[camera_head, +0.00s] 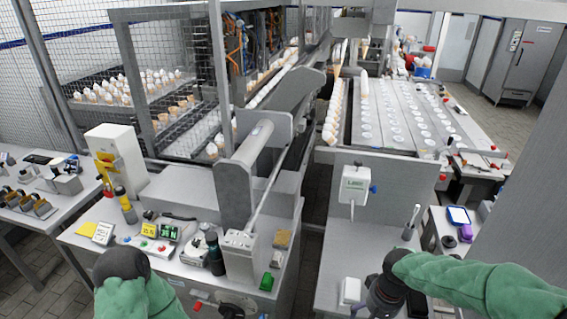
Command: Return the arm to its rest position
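My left arm (140,299), in a green sleeve with a black rounded joint, comes in at the bottom left, in front of the near workbench. Its gripper fingers do not show. My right arm (470,283), also green-sleeved, reaches in from the right edge. The dark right gripper (384,296) hangs at its end over the right bench, close to a small white box (350,290). Its fingertips are too dark and small to read, and no held object can be made out.
A grey roller mechanism (246,170) rises at the centre. Cones (333,120) line the conveyor behind. Floor shows between the benches.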

